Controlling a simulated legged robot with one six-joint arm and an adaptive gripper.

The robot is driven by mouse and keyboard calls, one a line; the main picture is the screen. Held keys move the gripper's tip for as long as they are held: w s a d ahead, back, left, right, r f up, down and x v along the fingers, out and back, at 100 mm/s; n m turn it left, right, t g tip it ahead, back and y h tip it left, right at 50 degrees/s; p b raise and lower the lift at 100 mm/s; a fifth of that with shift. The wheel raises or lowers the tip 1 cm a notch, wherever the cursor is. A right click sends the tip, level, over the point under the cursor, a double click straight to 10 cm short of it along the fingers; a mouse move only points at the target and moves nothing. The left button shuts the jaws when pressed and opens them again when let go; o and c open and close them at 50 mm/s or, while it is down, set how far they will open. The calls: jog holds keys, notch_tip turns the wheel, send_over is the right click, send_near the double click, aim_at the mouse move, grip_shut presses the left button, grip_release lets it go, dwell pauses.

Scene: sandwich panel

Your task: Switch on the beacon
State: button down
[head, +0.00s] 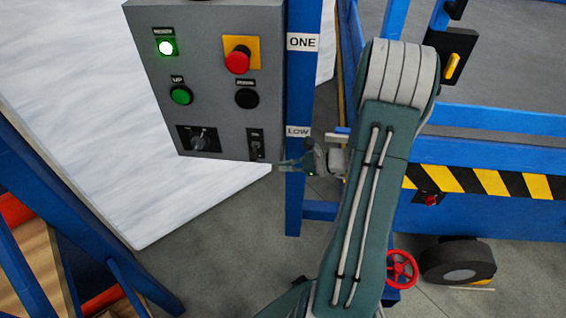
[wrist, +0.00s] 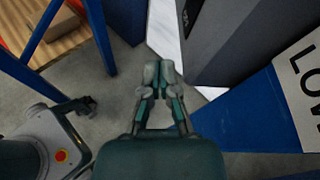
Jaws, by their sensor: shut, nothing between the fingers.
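The grey control panel (head: 215,110) hangs on a blue post at the upper left of the head view. A small dark switch plate (head: 255,145) sits at its lower right corner; its label is too small to read. A lamp (head: 166,47) at the panel's top left glows white-green. My gripper (head: 284,165) is shut and empty, just right of and below the panel's lower right corner. Its closed fingertips (wrist: 160,72) are left of the panel in the wrist view, apparently apart from it.
The panel also carries a red mushroom button (head: 237,62), a green button (head: 181,95), a black button (head: 247,98) and a rotary switch (head: 199,141). The blue post (head: 296,200) with white labels stands close beside my gripper. Blue rails (head: 490,160) are at the right.

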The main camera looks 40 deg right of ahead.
aim_at(254, 153)
jog(key=w+a, duration=0.1)
jog(key=w+a+r, duration=0.1)
jog(key=w+a, duration=0.2)
jog(key=a, duration=0.1)
jog(key=shift+w+a+r, duration=0.2)
jog(key=shift+w+r, duration=0.05)
jog(key=shift+r, duration=0.05)
dwell(0.4)
jog(key=shift+s+a+r+m+g+y, duration=0.15)
jog(key=shift+r+m+g+y, duration=0.1)
jog(key=shift+r+m, duration=0.2)
jog(key=shift+s+a+r+m+g+y, duration=0.15)
jog(key=shift+r+m+y, duration=0.1)
jog(key=shift+r+m, duration=0.15)
jog(key=shift+d, duration=0.1)
